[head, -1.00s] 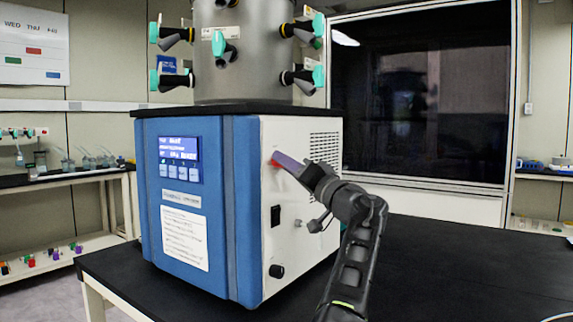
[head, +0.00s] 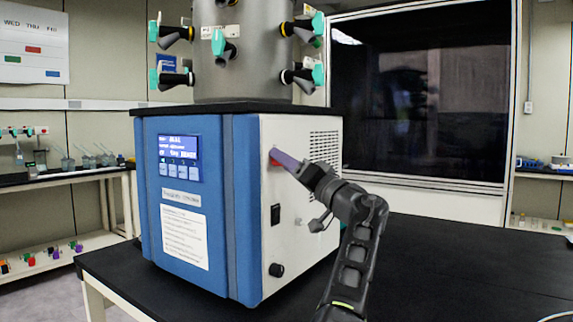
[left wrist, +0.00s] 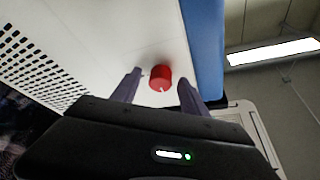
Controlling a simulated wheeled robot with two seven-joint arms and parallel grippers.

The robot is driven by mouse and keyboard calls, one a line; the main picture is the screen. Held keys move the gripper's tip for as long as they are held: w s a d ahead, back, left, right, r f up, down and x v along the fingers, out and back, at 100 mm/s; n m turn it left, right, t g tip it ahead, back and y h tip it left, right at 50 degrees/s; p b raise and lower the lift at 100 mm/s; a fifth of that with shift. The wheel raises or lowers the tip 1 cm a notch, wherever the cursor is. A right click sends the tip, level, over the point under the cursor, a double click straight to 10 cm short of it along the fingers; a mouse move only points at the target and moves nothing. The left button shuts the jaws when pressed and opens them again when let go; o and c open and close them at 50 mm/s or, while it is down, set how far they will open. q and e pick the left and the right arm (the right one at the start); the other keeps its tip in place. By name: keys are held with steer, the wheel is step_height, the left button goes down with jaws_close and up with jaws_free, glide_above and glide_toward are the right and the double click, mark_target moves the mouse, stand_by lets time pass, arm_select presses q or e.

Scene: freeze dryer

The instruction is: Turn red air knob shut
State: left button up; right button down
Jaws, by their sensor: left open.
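The red air knob (left wrist: 160,79) is on the white side panel of the freeze dryer (head: 186,235). It is a round cap with a small white mark, seen nearly face-on in the left wrist view. In the head view only a bit of the knob (head: 274,162) shows beside the fingers. My left gripper (head: 281,157) is open at the panel. In the wrist view its two dark purple fingers (left wrist: 159,80) stand on either side of the knob, with a small gap at each side. My right gripper is not in view.
A black switch (head: 275,214), a small fitting (head: 298,222) and a black knob (head: 276,270) sit lower on the same panel. A grey drum (head: 243,75) with several teal-handled valves stands on top. The black table (head: 440,260) is clear to the right.

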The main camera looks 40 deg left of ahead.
arm_select(q)
steer(key=b+v, duration=0.5)
steer(key=v, duration=0.2)
steer(key=shift+d, duration=0.4)
steer(key=shift+f, duration=0.1)
